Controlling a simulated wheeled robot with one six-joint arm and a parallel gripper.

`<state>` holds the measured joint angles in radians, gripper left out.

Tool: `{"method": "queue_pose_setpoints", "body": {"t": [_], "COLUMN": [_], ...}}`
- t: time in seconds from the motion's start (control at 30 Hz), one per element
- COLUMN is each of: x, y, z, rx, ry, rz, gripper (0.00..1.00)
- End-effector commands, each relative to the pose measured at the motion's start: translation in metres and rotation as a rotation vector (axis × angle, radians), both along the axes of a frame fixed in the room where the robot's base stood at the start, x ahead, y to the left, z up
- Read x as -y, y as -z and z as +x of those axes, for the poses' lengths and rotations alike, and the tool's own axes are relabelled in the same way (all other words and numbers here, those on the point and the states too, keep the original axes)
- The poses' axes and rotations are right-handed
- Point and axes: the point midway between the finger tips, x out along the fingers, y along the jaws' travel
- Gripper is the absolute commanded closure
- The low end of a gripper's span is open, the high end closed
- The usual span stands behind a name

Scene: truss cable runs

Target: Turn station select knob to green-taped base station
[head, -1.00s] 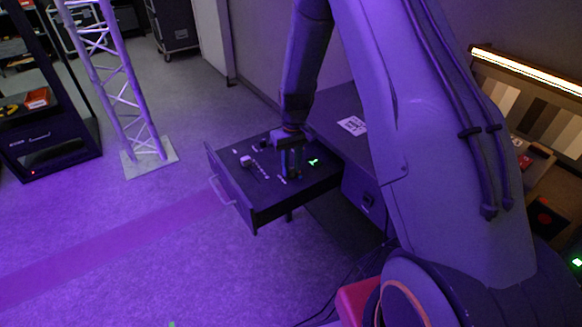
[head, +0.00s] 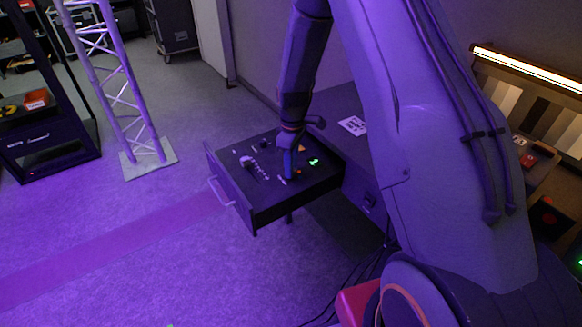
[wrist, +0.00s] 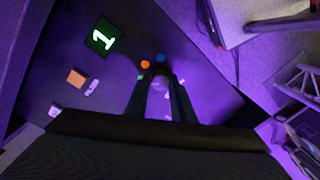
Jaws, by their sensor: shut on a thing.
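A dark pulled-out drawer (head: 258,205) carries a control panel on its top. My gripper (head: 289,176) points down onto this panel; its two fingers (wrist: 160,72) are shut on what appears to be the station select knob, which they mostly hide. An orange dot (wrist: 145,64) and a blue dot (wrist: 160,58) lie just beyond the fingertips. A lit green display (wrist: 102,37) reads 1; it also shows in the head view (head: 314,161). I cannot make out a green-taped base station.
An orange square (wrist: 75,77) and small white markings are on the panel. A white truss tower (head: 130,95) stands at the left, beside a dark rack (head: 45,130). A printed white card (head: 353,125) lies behind the drawer. The floor left of the drawer is clear.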

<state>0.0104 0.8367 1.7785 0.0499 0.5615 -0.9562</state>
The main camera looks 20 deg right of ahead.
Motion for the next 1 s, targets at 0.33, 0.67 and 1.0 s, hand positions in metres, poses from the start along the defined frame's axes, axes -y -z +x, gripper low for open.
{"method": "queue_pose_setpoints", "body": {"t": [0.33,0.67,1.0], "x": [-0.0001,-0.0002,-0.0002], "y": [-0.0011,-0.0011,-0.0012], "z": [0.0009,0.001,0.0006], "rx": [0.002,0.002,0.001], "ry": [-0.039,-0.038,-0.037], "rz": [-0.001,-0.001,0.0], "gripper": [1.0,0.66,0.59]}}
